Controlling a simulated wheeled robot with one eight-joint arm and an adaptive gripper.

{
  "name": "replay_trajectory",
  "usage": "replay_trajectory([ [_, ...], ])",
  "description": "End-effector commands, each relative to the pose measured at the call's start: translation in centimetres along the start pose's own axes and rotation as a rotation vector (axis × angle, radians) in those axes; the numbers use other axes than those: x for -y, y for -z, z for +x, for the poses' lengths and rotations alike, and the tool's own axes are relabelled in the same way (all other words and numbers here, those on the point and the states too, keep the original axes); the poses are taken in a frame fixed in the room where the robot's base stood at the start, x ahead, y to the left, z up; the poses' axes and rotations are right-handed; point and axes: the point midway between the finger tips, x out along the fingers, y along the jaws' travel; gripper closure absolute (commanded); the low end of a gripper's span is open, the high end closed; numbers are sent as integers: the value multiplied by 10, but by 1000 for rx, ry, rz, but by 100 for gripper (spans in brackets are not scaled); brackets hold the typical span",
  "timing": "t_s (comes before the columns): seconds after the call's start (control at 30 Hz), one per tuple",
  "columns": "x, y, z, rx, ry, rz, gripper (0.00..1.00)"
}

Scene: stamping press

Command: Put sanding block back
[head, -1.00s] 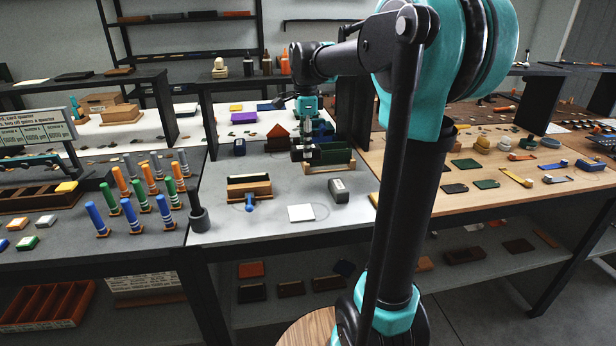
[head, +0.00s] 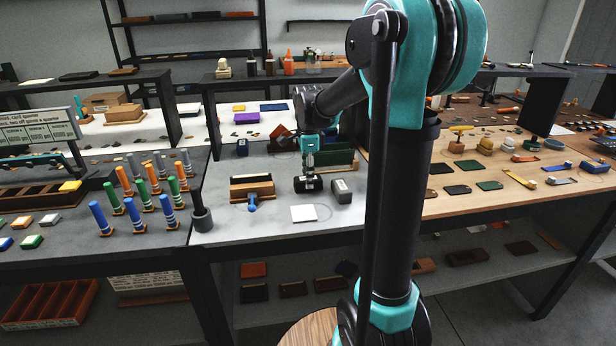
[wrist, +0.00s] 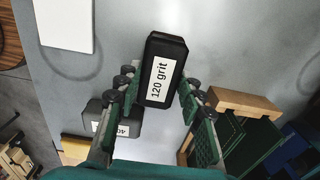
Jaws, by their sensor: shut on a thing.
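A black sanding block (wrist: 162,68) with a white label reading "120 grit" is between the fingers of my gripper (wrist: 158,95) in the wrist view. The gripper is shut on it. In the head view my gripper (head: 308,176) holds the dark block (head: 309,184) just over the grey table; I cannot tell whether it touches the surface. A second dark block with a white label (head: 341,191) stands close to its right. It also shows in the wrist view (wrist: 118,118), partly hidden by a finger.
A white square pad (head: 303,213) lies in front. A wooden box (head: 251,188) with a blue-handled tool (head: 252,204) is at left. A wooden rack with green sheets (wrist: 245,104) stands close beside the gripper.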

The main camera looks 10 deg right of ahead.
Motion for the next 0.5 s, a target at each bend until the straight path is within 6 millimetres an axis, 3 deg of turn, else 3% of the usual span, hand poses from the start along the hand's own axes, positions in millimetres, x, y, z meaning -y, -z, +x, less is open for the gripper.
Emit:
replay_trajectory([
  [0.13,0,0,3,0,0,0,100],
  [0.17,0,0,2,0,0,0,60],
  [0.3,0,0,2,0,0,0,42],
  [0.5,0,0,2,0,0,0,42],
])
